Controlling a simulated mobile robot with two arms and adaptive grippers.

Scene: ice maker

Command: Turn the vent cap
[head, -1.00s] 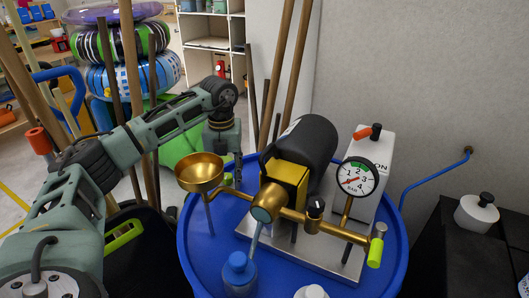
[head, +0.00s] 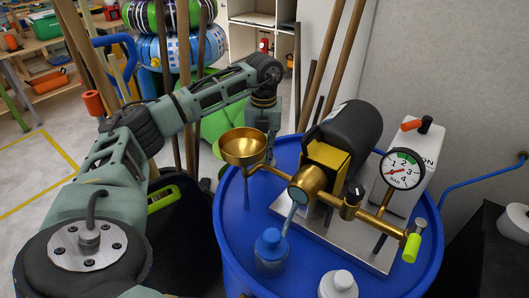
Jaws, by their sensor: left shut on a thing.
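A brass pipe (head: 377,219) runs across the front of a black and yellow pump (head: 347,139) on a metal plate. A brass funnel (head: 243,147) stands at the pipe's left end. My left gripper (head: 271,148) points down just behind the funnel, at the left end of the pipe. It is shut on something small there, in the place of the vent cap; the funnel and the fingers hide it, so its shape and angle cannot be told. My right gripper is out of view.
The pump stands on a blue drum (head: 235,230). A blue-capped bottle (head: 270,253) and a white-capped one (head: 338,284) stand in front. Wooden poles (head: 330,60) lean behind.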

